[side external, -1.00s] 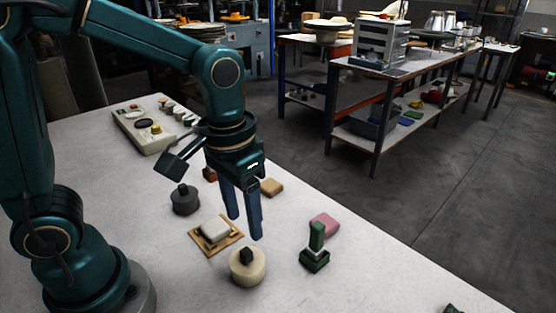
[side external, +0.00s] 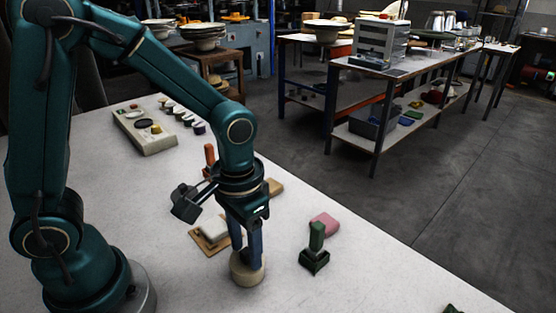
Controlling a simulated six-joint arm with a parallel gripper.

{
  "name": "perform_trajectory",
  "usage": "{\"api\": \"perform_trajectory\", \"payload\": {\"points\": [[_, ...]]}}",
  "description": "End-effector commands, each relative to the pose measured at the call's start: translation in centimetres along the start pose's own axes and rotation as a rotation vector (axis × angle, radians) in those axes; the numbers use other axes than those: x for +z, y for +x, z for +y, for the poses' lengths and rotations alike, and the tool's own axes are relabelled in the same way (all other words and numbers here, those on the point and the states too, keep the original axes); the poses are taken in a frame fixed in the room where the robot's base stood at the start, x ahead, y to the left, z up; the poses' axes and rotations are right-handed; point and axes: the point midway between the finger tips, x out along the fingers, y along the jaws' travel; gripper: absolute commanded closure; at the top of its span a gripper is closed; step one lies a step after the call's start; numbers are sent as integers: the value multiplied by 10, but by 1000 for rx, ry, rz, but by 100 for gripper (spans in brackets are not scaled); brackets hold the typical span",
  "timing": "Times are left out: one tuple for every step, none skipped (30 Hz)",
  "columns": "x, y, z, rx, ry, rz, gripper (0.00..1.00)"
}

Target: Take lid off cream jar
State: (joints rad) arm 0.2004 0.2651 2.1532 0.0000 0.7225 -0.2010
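The cream jar (side external: 246,276) is a round, pale cream pot standing upright on the white table, left of the green stamp-like tool. Its lid has a small dark knob, now mostly hidden between my fingers. My gripper (side external: 246,256) points straight down over the jar, with one finger on each side of the knob and the tips at the lid. I cannot tell whether the fingers touch the knob or still have a gap. The lid appears seated on the jar.
A cloth or sponge on a wooden tray (side external: 199,243) lies just behind left. A green-handled tool (side external: 315,250) and a pink block (side external: 326,223) are to the right. A long panel (side external: 145,132) lies at the back.

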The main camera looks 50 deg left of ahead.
Motion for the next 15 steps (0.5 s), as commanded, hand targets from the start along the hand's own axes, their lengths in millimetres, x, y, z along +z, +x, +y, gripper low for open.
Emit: {"api": "perform_trajectory", "payload": {"points": [[0, 0, 0, 0, 0, 0, 73], [0, 0, 0, 0, 0, 0, 85], [0, 0, 0, 0, 0, 0, 100], [0, 0, 0, 0, 0, 0, 100], [0, 0, 0, 0, 0, 0, 100], [0, 0, 0, 0, 0, 0, 100], [0, 0, 0, 0, 0, 0, 100], [0, 0, 0, 0, 0, 0, 100], [0, 0, 0, 0, 0, 0, 100], [0, 0, 0, 0, 0, 0, 100], [0, 0, 0, 0, 0, 0, 100], [0, 0, 0, 0, 0, 1, 100], [0, -1, 0, 0, 0, 1, 100], [0, -1, 0, 0, 0, 1, 100], [0, -2, 0, 0, 0, 1, 100]]}}
